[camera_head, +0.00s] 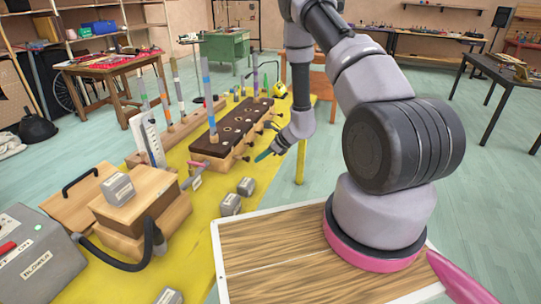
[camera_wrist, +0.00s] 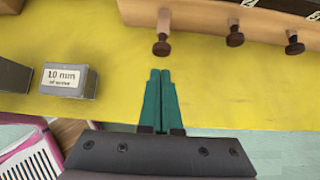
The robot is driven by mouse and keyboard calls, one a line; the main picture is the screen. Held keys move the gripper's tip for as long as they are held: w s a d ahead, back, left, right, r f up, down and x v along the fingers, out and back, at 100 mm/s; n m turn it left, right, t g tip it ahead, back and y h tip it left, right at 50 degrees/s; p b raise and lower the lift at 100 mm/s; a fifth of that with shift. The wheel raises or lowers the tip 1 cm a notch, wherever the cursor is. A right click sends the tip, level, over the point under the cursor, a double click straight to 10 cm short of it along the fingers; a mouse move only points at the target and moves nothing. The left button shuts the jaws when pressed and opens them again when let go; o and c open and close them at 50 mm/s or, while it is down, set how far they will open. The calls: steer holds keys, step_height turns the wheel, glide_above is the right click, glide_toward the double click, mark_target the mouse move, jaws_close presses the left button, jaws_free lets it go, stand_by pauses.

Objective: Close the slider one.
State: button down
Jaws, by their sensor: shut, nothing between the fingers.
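A long wooden box with a dark top (camera_head: 232,127) has sliders with dark knobs along its side facing my arm. In the wrist view the box's side (camera_wrist: 200,14) runs along the top, and three knobs stick out: a left knob (camera_wrist: 162,46), a middle knob (camera_wrist: 235,38) and a right knob (camera_wrist: 294,46). The left knob stands out on a longer pale stem. I cannot read which slider is number one. My gripper (camera_wrist: 160,72) is shut and empty, its teal fingertips a little short of the left knob and apart from it. In the head view my gripper (camera_head: 264,155) is beside the box.
Further grey blocks (camera_head: 230,204) stand on the yellow table (camera_head: 200,262). A wooden blower box (camera_head: 140,212) with a black hose is at left. Bare table lies around my fingers.

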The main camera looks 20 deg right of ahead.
mark_target(246, 159)
steer(key=shift+w+a+f, duration=0.1)
steer(key=shift+w+a, duration=0.5)
steer(key=shift+a, duration=0.2)
steer(key=shift+w+a, duration=0.55)
steer(key=shift+a, duration=0.2)
steer(key=shift+w+a, duration=0.55)
steer(key=shift+a, duration=0.2)
